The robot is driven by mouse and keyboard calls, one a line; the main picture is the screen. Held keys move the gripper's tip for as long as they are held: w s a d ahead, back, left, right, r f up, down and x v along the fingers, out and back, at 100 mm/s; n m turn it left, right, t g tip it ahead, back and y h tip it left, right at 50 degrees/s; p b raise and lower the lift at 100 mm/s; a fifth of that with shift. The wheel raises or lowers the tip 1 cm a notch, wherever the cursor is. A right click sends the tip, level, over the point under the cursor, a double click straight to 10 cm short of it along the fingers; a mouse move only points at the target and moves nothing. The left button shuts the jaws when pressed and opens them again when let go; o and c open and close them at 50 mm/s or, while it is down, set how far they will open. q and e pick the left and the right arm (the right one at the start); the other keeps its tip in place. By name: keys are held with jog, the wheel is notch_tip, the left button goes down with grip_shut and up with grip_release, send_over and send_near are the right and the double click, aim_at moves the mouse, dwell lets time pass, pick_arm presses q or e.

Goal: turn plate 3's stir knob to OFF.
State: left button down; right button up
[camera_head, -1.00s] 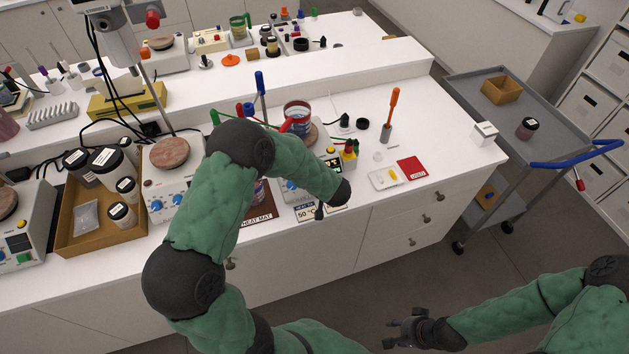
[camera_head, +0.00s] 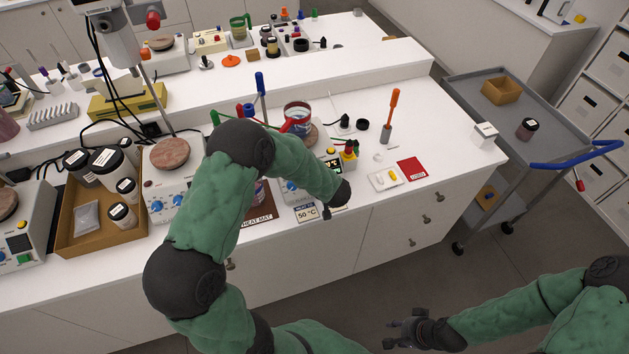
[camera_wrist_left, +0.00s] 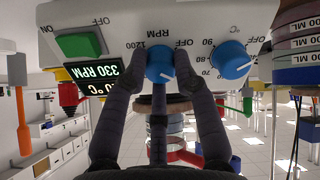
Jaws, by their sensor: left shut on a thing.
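Plate 3's front panel (camera_wrist_left: 125,25) appears upside down in the left wrist view. Its blue stir knob (camera_wrist_left: 160,66), by the RPM, 1200 and OFF marks, sits between the fingertips of my left gripper (camera_wrist_left: 158,72). The gripper is shut on this knob. The knob's white mark points down and right in the picture. The display (camera_wrist_left: 95,78) reads 330 RPM. In the head view, plate 3 (camera_head: 290,190) is largely hidden by my left arm, and its stir knob is hidden. My right gripper (camera_head: 392,332) is open and empty, low in front of the bench.
A second blue knob (camera_wrist_left: 229,60) with temperature marks sits close by, and a green switch (camera_wrist_left: 80,44) is on the other side. A beaker (camera_head: 297,118) stands on plate 3. A heat mat card (camera_head: 258,212) and 50 °C card (camera_head: 306,212) are near the bench edge.

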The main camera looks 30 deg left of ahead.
pick_arm(q)
jog(key=n, duration=0.2)
jog(key=shift+d+f+n, duration=0.1)
jog(key=shift+f+n, duration=0.05)
jog(key=shift+n, duration=0.25)
jog(key=n+b, duration=0.1)
jog(key=n, duration=0.2)
jog(key=shift+n, duration=0.3)
jog(key=n+b, duration=0.2)
jog(key=n, duration=0.2)
jog(key=shift+n+b, duration=0.45)
jog(key=shift+n, duration=0.95)
jog(key=c, duration=1)
grip_release()
jog(key=shift+r, duration=0.2)
